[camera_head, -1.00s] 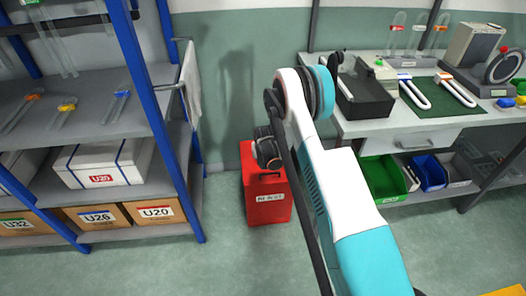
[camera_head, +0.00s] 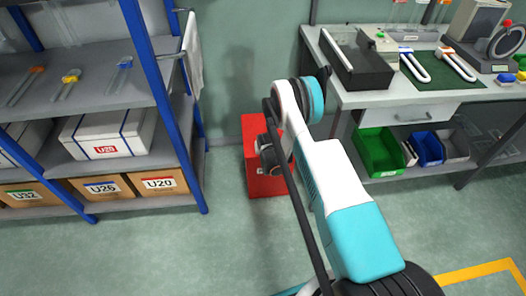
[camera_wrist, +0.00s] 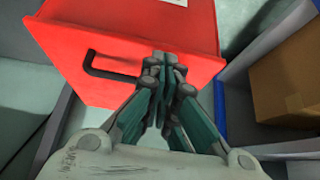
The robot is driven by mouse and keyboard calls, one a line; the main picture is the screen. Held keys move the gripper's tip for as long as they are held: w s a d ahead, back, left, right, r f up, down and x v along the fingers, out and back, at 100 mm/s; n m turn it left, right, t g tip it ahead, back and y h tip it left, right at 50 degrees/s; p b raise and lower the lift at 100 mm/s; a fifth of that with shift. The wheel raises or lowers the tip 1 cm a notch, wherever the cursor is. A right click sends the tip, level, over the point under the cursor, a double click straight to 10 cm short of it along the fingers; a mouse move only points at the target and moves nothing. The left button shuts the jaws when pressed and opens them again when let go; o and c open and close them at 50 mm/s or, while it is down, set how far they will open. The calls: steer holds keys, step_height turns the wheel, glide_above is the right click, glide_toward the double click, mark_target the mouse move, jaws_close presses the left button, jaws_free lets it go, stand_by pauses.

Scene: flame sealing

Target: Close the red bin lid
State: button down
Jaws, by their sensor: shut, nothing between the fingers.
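The red bin (camera_head: 266,187) stands on the floor against the wall, between the shelf and the bench. My arm and gripper (camera_head: 270,155) cover much of its top and front in the head view. In the wrist view, the red lid (camera_wrist: 120,85) shows with a black handle (camera_wrist: 105,70), and a white label (camera_wrist: 172,2) at the top edge. My gripper (camera_wrist: 168,68) is shut and empty, its fingertips over the red surface beside the handle's right end. I cannot tell whether they touch it, or whether a gap remains under the lid.
The shelf (camera_head: 150,200) with blue posts and boxes stands close on the left. The bench (camera_head: 400,98) is on the right, with a green bin (camera_head: 380,152) below it. The floor in front of the red bin is clear.

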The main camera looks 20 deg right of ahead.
steer(key=v, duration=1.2)
steer(key=s+a+r, duration=0.1)
steer(key=s+r, duration=0.2)
steer(key=r, duration=0.7)
steer(key=s+a+r, duration=0.1)
steer(key=s+r, duration=0.1)
steer(key=r, duration=0.9)
steer(key=s+a+r, duration=0.1)
steer(key=s+r, duration=0.2)
steer(key=r, duration=0.7)
steer(key=s+a+r+n, duration=0.1)
steer(key=s+a+r, duration=0.1)
steer(key=s+r, duration=0.9)
steer(key=s+a+n+t+y, duration=0.1)
steer(key=s, duration=1.6)
steer(key=shift+a+r, duration=0.15)
steer(key=shift+r, duration=0.3)
